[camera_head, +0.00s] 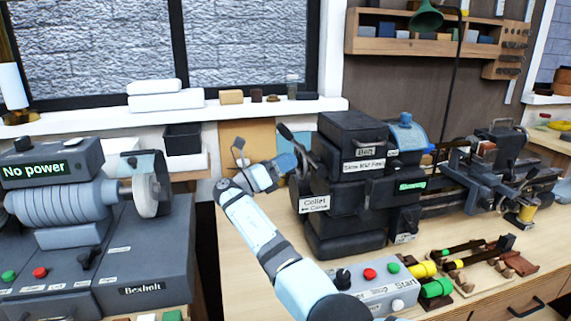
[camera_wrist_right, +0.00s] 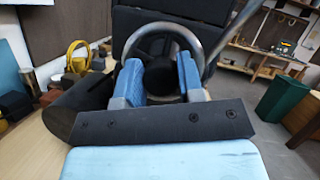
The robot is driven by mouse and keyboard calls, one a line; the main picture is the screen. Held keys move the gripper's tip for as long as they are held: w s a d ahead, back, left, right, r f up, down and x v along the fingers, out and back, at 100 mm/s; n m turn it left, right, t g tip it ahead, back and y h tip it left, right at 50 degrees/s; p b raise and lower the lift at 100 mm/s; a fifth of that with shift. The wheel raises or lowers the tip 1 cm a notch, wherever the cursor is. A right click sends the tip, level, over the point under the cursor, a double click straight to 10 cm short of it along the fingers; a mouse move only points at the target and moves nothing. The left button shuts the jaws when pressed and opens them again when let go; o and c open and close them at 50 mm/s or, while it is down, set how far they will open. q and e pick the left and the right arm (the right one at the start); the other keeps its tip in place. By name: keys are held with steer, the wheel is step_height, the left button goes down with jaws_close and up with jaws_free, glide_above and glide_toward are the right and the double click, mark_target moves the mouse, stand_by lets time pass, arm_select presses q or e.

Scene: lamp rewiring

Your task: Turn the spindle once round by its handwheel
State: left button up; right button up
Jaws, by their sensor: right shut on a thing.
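The handwheel (camera_wrist_right: 158,27) is a grey metal ring on the end of the dark lathe headstock (camera_head: 352,135). It also shows edge-on at the headstock's left side in the head view (camera_head: 297,146). My right gripper (camera_wrist_right: 160,78) is shut on the handwheel, its two blue-padded fingers on either side of a dark round part at the ring's lower middle. In the head view my right gripper (camera_head: 283,166) reaches the wheel from the left. The exact contact is partly hidden by the fingers. The spindle itself is hidden inside the headstock. My left gripper is out of view.
A control box (camera_head: 377,288) with red and green buttons stands in front of the headstock. A grey machine (camera_head: 143,240) labelled "No power" stands at left. Tools with yellow and green handles (camera_head: 438,288) lie at right. The bench left of the headstock is mostly clear.

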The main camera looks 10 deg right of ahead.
steer(key=shift+f+m+g+b, duration=0.15)
steer(key=shift+m+g+b, duration=0.35)
steer(key=shift+m+b, duration=0.65)
steer(key=m+g+b, duration=0.2)
steer(key=m+b, duration=0.1)
steer(key=m, duration=0.1)
steer(key=shift+m+h, duration=0.25)
steer(key=shift+h, duration=0.15)
steer(key=shift+m+g+b, duration=0.8)
steer(key=shift+m+b, duration=0.2)
steer(key=shift+b, duration=0.1)
steer(key=shift+m, duration=0.4)
arm_select(q)
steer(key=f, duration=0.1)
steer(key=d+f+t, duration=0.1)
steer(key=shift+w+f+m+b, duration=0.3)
steer(key=shift+b, duration=0.05)
arm_select(e)
steer(key=o, duration=0.9)
steer(key=shift+d, duration=0.1)
